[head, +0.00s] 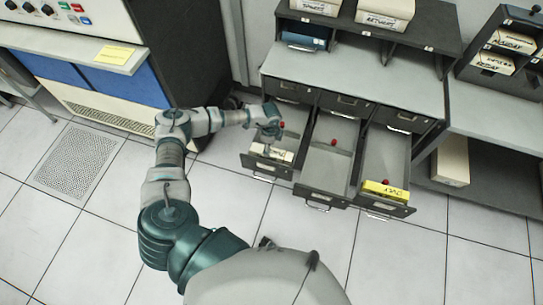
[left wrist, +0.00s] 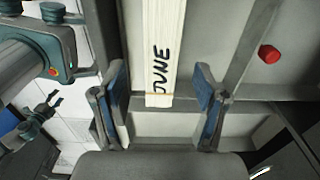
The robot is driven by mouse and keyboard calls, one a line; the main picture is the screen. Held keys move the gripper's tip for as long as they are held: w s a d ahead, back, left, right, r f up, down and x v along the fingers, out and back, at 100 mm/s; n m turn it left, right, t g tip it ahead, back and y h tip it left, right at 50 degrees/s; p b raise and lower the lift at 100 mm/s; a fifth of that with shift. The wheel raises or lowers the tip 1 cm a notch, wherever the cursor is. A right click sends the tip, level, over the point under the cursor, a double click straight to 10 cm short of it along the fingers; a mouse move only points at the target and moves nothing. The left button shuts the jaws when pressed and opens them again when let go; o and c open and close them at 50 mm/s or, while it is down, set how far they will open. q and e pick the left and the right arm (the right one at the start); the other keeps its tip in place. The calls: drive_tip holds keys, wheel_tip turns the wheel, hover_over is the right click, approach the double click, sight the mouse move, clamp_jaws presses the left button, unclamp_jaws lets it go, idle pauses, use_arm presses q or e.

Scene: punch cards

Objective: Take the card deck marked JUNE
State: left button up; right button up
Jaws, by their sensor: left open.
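The card deck marked JUNE (left wrist: 162,60) is a white stack with black hand lettering and a thin band near one end. In the head view it lies across the front part of the open left drawer (head: 245,161), with the deck (head: 284,155) partly covered by my gripper. My left gripper (head: 270,143) is directly above it. In the left wrist view my left gripper (left wrist: 162,105) is open, with one blue-padded finger on each side of the deck and gaps between.
The middle drawer (head: 318,180) and right drawer (head: 375,165) also stand open; a yellow-labelled deck (head: 385,190) lies in the right one. Red knobs (left wrist: 268,53) stand in the drawers. Other boxes (head: 385,12) sit on the cabinet top. The floor in front is clear.

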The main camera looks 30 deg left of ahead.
sight(271, 151)
use_arm(q)
wheel_tip(271, 151, down, 5)
drive_tip(key=shift+w+d+f+b, duration=0.15)
drive_tip(key=shift+b, duration=0.15)
drive_tip(key=shift+f, duration=0.15)
clamp_jaws()
use_arm(e)
drive_tip(key=shift+w+a+r, duration=0.15)
drive_tip(key=shift+w, duration=0.15)
